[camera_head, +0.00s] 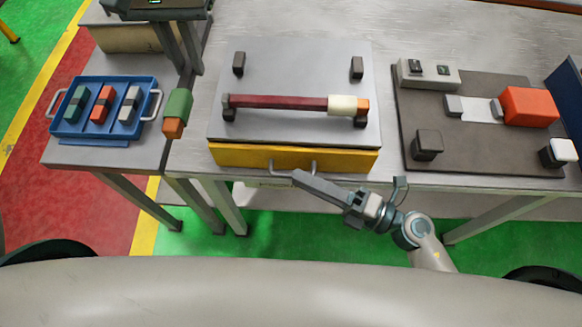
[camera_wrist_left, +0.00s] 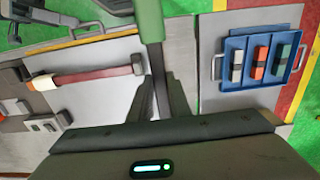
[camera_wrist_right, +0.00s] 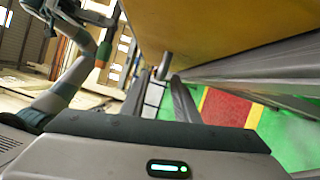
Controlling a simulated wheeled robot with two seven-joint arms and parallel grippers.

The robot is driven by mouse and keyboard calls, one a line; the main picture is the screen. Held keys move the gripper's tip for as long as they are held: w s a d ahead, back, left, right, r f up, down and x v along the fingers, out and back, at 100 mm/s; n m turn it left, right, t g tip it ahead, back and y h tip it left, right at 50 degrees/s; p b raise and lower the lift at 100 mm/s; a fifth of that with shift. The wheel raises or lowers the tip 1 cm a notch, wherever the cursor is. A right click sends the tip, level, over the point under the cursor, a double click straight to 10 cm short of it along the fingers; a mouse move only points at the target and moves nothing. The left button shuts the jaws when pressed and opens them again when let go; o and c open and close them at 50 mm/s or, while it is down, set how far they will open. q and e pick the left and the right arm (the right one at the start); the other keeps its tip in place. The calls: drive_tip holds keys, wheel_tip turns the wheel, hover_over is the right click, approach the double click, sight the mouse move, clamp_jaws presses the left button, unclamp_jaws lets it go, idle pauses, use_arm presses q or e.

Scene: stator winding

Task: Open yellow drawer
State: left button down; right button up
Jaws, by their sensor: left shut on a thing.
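The yellow drawer (camera_head: 235,156) sits under a grey plate on the middle table. Its front looks flush with the plate, and a grey bar handle (camera_head: 312,167) is on it. My right gripper (camera_head: 278,170) reaches it from the lower right, fingertips at the handle's left end. In the right wrist view the fingers are apart, with a grey handle post (camera_wrist_right: 163,67) between the tips; contact cannot be told. The drawer's yellow panel (camera_wrist_right: 220,30) fills the top. My left gripper (camera_wrist_left: 158,105) is shut on the grey shaft of a green-and-orange-ended tool (camera_head: 178,104), held at the upper left.
A dark red rod (camera_head: 280,102) with cream and orange ends lies on the plate (camera_head: 300,65). A blue tray (camera_head: 65,128) with several coloured blocks stands left. A dark board (camera_head: 480,150) with an orange block (camera_head: 530,106) stands right. Table legs stand below.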

drive_tip(key=shift+p+x, duration=0.45)
drive_tip(key=shift+x, duration=1.45)
clamp_jaws()
